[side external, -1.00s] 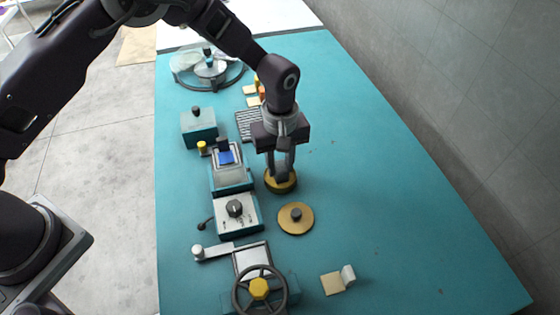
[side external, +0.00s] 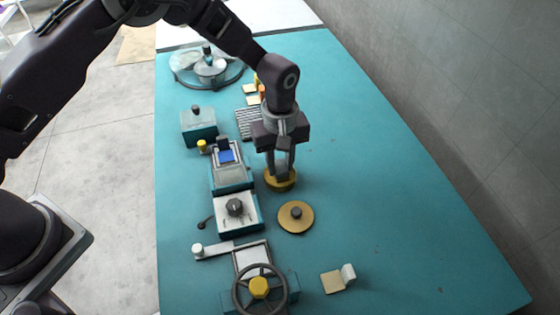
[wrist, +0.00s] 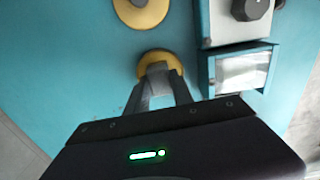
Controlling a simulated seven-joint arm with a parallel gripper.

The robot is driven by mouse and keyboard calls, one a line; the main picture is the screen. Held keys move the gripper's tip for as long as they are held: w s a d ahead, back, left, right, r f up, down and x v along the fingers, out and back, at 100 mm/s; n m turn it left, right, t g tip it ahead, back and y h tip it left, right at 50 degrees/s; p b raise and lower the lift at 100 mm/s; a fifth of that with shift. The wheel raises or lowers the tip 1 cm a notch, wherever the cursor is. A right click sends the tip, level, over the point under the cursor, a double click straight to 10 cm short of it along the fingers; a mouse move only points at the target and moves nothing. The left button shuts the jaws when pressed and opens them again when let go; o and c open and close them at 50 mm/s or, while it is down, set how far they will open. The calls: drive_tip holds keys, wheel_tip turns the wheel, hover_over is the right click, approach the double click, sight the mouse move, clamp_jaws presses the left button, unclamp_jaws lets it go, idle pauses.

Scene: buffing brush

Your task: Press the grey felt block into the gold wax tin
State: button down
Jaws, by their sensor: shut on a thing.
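The gold wax tin (side external: 281,186) is a round, low tin on the teal table, right below my gripper (side external: 283,173). My gripper points straight down and is shut on the grey felt block, which is mostly hidden between the fingers in the side view. In the wrist view the fingertips and a grey piece, the felt block (wrist: 157,68), lie over the gold tin (wrist: 150,56). The block appears to be within the tin's rim. I cannot tell whether it touches the wax.
A white-and-tan piece (side external: 333,284) lies front right. The table's right side is clear.

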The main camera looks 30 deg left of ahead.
sight(280, 165)
drive_tip(key=shift+r, duration=3.45)
